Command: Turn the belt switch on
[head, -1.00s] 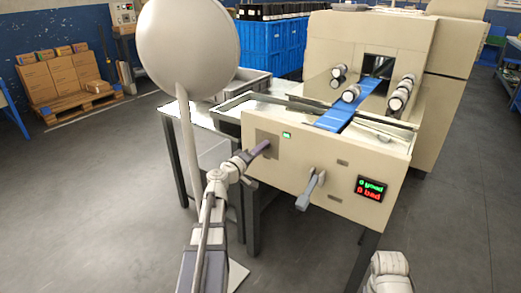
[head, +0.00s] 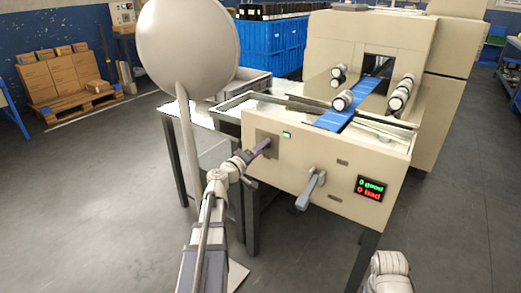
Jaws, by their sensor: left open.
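The cream wrapper machine's front panel faces me. A dark square plate (head: 272,136) is at its upper left, beside a small lit green lamp (head: 287,135). My left gripper (head: 266,145) is at this plate, seen from behind, and covers part of it. It is open; any belt switch behind it is hidden, and I cannot tell whether it touches. A grey lever (head: 310,190) slants down and left from the panel's middle. The blue belt (head: 336,117) runs into the machine's opening. My right gripper is out of view; only part of my right arm shows at bottom right.
A counter display (head: 369,188) reads 0 good, 0 bad. A large pale disc on a pole (head: 188,45) stands close on the left. Blue crates (head: 262,45) stand behind. The floor at left is open.

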